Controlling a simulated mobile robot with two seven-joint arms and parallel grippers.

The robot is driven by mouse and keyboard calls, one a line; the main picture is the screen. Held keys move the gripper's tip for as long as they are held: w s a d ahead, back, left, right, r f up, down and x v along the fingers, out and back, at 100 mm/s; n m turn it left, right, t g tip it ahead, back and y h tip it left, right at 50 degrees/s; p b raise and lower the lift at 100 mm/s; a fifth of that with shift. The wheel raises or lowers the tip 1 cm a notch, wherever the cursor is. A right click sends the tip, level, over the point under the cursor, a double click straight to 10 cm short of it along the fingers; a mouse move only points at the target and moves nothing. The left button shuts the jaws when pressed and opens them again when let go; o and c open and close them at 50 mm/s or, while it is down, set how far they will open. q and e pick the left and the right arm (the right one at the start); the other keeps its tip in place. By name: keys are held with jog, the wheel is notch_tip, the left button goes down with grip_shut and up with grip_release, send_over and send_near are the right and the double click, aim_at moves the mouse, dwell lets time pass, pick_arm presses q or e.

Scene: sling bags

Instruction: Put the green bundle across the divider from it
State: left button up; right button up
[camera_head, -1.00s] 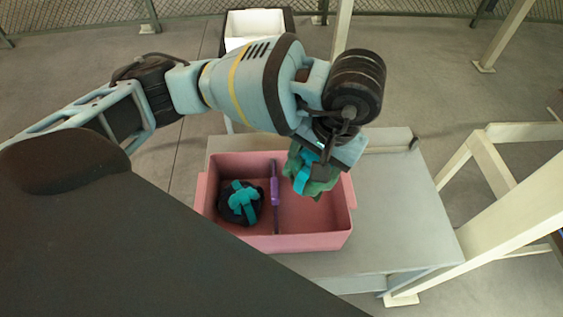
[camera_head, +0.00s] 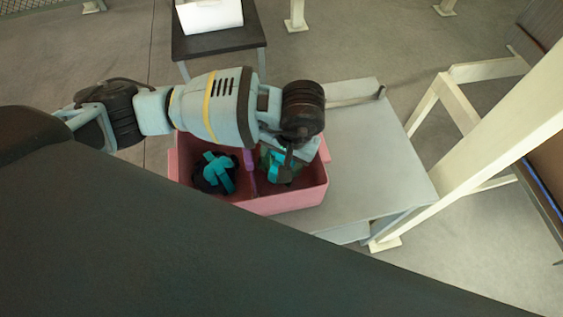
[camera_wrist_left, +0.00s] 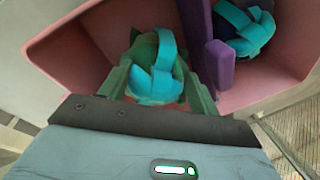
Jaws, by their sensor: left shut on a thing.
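The green bundle (camera_head: 283,172) with its teal strap is in the right compartment of the pink bin (camera_head: 290,201), right of the purple divider (camera_head: 249,163). My left gripper (camera_head: 287,158) is over it and shut on it. In the left wrist view, the green bundle (camera_wrist_left: 152,68) sits between the fingers of my left gripper (camera_wrist_left: 157,88), with the purple divider (camera_wrist_left: 208,55) close beside. Whether the bundle touches the bin floor is hidden. My right gripper is not in view.
A dark bundle (camera_head: 214,174) with a teal strap lies in the bin's left compartment. The grey table (camera_head: 370,165) is bare to the right of the bin. A white box (camera_head: 210,15) stands on a dark stand behind. Pale posts rise at the right.

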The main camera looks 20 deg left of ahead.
aim_at(283, 162)
pick_arm(q)
jog(key=shift+d+x, duration=0.2)
jog(key=shift+x, duration=0.8)
jog(key=shift+d+x, duration=0.2)
jog(key=shift+x, duration=0.8)
jog(key=shift+f, duration=0.1)
jog(key=shift+s+f, duration=0.1)
jog(key=shift+f, duration=0.05)
jog(key=o, duration=1.8)
jog(key=shift+c, duration=0.2)
jog(key=v, duration=1.2)
